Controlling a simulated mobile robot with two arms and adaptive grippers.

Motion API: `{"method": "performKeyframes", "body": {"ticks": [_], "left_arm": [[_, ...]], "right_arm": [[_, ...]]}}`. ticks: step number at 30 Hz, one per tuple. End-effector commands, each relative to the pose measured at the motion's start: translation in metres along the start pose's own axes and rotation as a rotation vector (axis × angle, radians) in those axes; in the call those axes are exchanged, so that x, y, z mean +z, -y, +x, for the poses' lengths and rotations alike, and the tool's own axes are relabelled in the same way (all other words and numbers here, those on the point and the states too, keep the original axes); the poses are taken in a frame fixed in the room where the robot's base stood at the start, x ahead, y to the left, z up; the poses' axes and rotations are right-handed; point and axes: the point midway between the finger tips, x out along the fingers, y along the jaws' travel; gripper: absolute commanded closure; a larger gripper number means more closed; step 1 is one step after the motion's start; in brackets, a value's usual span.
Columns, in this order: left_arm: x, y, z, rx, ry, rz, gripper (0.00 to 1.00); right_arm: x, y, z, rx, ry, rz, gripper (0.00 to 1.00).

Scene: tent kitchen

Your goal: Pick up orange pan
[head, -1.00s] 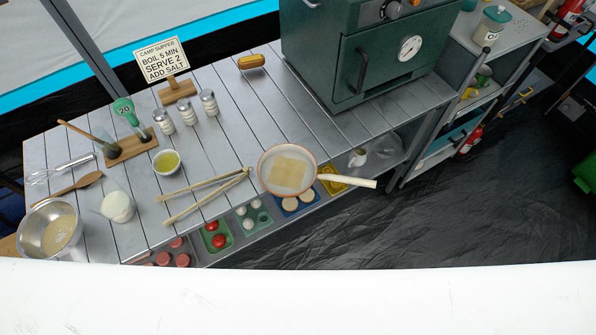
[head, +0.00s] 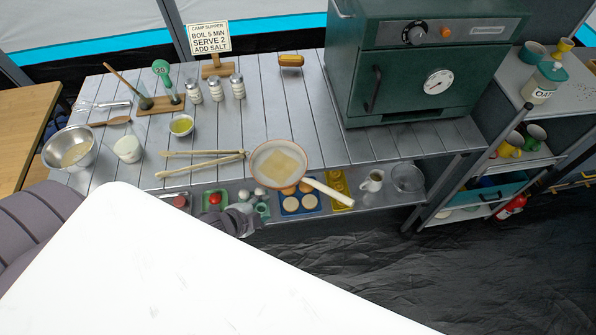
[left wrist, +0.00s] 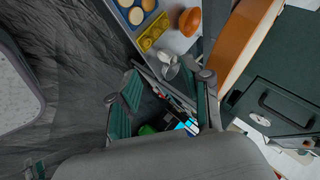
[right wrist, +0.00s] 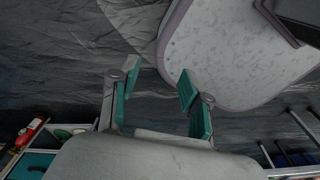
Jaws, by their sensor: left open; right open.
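The pan (head: 262,166) has a cream inside with a square pale patch and a thin orange rim. It rests on the front edge of the slatted counter (head: 295,110) in the head view. Its cream handle (head: 332,192) points right and forward, past the counter edge. My left gripper (head: 240,222) is low in front of the counter, left of the handle and below the pan. In the left wrist view the left gripper (left wrist: 170,75) is open and empty. My right gripper (right wrist: 158,75) is open and empty over dark floor, away from the pan; it is not clear in the head view.
Wooden tongs (head: 205,155) lie left of the pan. A green oven (head: 415,70) stands behind it to the right. The lower shelf holds a blue tray (head: 284,208), a small jug (head: 372,180) and a glass bowl (head: 408,177). A large white surface (head: 150,270) fills the lower left.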

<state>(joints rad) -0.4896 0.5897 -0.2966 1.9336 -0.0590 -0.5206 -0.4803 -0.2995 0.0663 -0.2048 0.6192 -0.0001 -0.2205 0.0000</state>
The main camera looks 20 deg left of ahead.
Motion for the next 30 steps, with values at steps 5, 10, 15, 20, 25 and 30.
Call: {"method": "performKeyframes", "body": {"ticks": [5, 10, 15, 20, 25, 30], "left_arm": [[-0.037, 0.025, -0.027, -0.043, -0.106, 0.172, 0.51], [-0.072, 0.039, -0.055, -0.082, -0.211, 0.333, 0.51], [-0.096, 0.045, -0.074, -0.109, -0.280, 0.435, 0.51], [-0.105, 0.048, -0.058, -0.115, -0.287, 0.442, 0.51], [-0.116, 0.051, -0.025, -0.115, -0.287, 0.440, 0.51], [-0.122, 0.050, -0.001, -0.112, -0.286, 0.439, 0.51]], "right_arm": [[0.002, -0.008, 0.001, 0.010, 0.002, -0.004, 0.53], [0.003, -0.014, 0.001, 0.017, 0.003, -0.004, 0.53], [0.002, -0.011, 0.002, 0.014, 0.002, -0.001, 0.53], [0.002, -0.011, -0.001, 0.013, 0.001, 0.001, 0.53], [0.002, -0.011, -0.004, 0.014, 0.001, 0.002, 0.53], [0.001, -0.011, -0.006, 0.014, 0.001, 0.002, 0.53]]}}
